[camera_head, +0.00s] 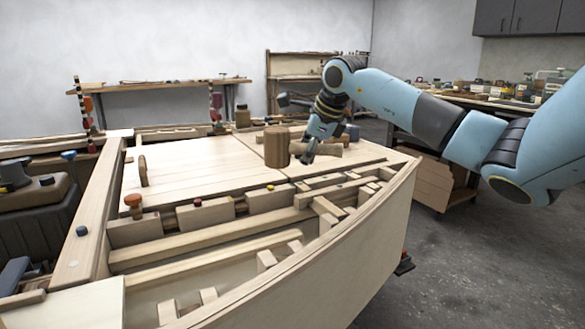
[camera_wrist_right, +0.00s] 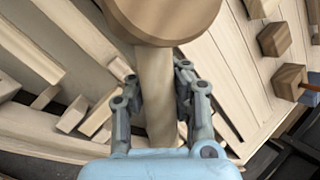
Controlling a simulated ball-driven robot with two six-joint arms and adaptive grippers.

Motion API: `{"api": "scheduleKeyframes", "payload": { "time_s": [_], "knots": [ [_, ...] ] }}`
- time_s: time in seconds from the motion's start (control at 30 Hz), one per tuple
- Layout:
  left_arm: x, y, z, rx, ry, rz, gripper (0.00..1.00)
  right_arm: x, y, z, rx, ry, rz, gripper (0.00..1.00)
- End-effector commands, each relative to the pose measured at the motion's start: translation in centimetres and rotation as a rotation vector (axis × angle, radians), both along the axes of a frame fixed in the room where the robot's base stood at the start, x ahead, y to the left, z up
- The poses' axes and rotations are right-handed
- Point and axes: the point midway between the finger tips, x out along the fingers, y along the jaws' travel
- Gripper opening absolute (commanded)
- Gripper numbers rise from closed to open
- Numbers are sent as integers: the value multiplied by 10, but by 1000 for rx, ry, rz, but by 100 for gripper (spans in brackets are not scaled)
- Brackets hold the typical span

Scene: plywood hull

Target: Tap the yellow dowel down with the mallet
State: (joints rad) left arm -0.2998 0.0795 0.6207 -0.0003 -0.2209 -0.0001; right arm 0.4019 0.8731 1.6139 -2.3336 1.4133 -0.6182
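The wooden mallet (camera_head: 277,149) is in the air above the plywood hull (camera_head: 362,238), its head to the left of my right gripper (camera_head: 309,149). My right gripper is shut on the mallet's handle (camera_wrist_right: 155,88), a finger on each side. In the right wrist view the round mallet head (camera_wrist_right: 165,14) fills the top middle. The yellow dowel (camera_head: 270,187) is a small yellow top on a block in the hull, below the mallet head with a gap between them. I cannot make it out in the right wrist view. My left gripper is not in view.
A red-topped peg (camera_head: 197,201) and an orange-brown knob (camera_head: 132,201) stand left of the yellow dowel. Wooden ribs and blocks crowd the hull. The flat deck panel (camera_head: 205,165) behind is mostly clear.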

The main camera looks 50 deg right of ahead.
Motion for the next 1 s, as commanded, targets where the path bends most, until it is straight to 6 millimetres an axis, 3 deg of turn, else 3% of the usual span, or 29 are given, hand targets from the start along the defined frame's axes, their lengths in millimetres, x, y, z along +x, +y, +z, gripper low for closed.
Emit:
{"api": "scheduleKeyframes", "payload": {
  "time_s": [0.27,1.0],
  "knots": [
    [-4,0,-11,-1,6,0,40,1,0,-7,-33,49,-2,0],
    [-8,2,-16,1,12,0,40,0,0,-11,-39,60,-3,0]
  ]
}}
